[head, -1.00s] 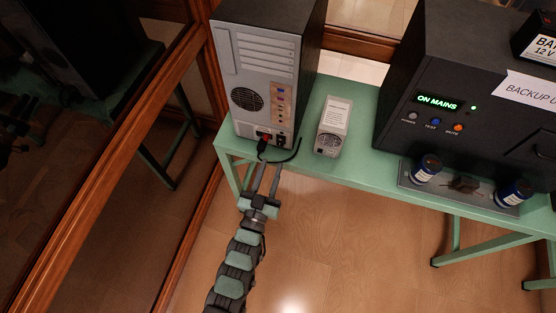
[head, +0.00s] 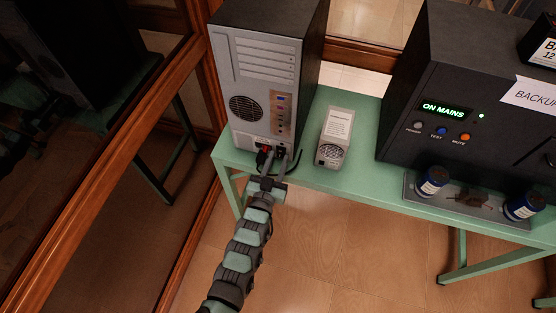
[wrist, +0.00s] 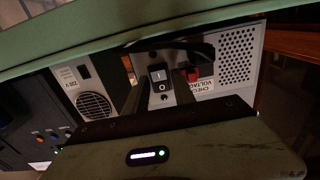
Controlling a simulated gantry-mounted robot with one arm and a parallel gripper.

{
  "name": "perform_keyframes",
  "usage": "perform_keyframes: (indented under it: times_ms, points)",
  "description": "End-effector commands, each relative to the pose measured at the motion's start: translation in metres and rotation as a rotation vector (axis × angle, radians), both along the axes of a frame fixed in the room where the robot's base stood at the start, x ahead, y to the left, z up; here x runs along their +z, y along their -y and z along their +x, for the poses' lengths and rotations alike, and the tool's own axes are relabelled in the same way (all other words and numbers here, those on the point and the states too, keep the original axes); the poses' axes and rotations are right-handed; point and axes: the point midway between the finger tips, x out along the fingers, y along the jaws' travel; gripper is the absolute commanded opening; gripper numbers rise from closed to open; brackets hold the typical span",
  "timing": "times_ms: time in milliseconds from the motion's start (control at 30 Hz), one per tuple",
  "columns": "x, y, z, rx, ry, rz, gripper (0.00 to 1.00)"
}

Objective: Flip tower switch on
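The tower (head: 262,65) stands upright at the left end of the green table, its grey back panel facing me. In the wrist view its lower panel (wrist: 237,60) shows a black rocker switch (wrist: 159,78) marked I and O. I cannot tell which side is pressed in. A red part (wrist: 191,74) and a label reading "CHECK VOLTAGE" (wrist: 202,86) are beside it. My gripper (head: 272,160) is at the tower's lower back. In the wrist view its two fingers (wrist: 158,92) are apart, one on each side of the switch, with nothing between them; contact is unclear.
A black cable (head: 295,162) curves beside my gripper at the tower's base. A small grey power unit (head: 336,135) stands to the right, then a black backup unit (head: 440,125) displaying "ON MAINS". Two blue jars (head: 432,182) sit on a tray. A wood-framed glass panel (head: 165,75) is close on the left.

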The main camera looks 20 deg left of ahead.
Motion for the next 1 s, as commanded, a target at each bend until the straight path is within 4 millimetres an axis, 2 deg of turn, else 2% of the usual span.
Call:
perform_keyframes:
  times_ms: [333, 700, 1000]
  points:
    - [-0.0003, 0.0000, 0.0038, 0.000, -0.001, 0.000, 0.31]
    - [-0.0001, 0.0000, 0.0037, 0.000, 0.000, 0.000, 0.01]
    - [-0.0005, 0.0000, 0.0037, 0.000, 0.001, 0.000, 0.00]
